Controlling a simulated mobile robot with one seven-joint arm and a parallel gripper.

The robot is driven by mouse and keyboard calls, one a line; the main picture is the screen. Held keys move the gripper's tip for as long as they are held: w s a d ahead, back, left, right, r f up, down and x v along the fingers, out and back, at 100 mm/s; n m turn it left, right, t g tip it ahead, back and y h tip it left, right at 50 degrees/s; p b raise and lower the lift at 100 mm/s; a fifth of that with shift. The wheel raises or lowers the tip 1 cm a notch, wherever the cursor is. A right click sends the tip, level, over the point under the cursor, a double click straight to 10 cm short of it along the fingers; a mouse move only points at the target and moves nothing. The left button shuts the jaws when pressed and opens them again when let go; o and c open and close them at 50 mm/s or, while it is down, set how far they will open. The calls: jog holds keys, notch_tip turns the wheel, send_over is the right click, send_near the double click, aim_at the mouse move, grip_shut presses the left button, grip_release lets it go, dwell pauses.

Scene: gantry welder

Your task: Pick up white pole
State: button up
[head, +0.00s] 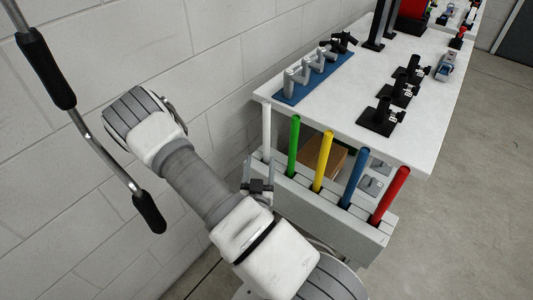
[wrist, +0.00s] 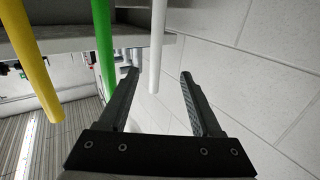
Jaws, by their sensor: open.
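The white pole (head: 267,128) stands upright at the left end of a row of coloured poles in a grey holder (head: 343,221). In the wrist view the white pole (wrist: 157,45) shows between and beyond the two fingers, closer to the left finger. My gripper (wrist: 159,73) is open and empty, with its fingers spread either side of the pole's line. In the head view my gripper (head: 258,186) is small and partly hidden by my arm, close to the white pole's lower part. I cannot tell whether a finger touches the pole.
The green pole (head: 294,146) stands right beside the white one; it shows just left of my left finger in the wrist view (wrist: 104,45). Yellow (head: 323,161), blue (head: 356,178) and red (head: 390,195) poles follow. A white table (head: 345,95) stands behind; a block wall (head: 215,75) is at left.

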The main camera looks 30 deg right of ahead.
aim_at(264, 132)
jog(key=b+x, duration=0.6)
jog(key=x, duration=0.6)
jog(key=shift+r, duration=0.1)
jog(key=shift+s+d+b+x, duration=0.15)
jog(key=shift+b+x, duration=0.05)
jog(key=shift+x, duration=1.15)
jog(key=shift+s+d+b+x, duration=0.1)
jog(key=shift+d+b+x, duration=0.1)
jog(key=shift+x, duration=1.15)
jog(key=shift+r, duration=0.1)
grip_shut()
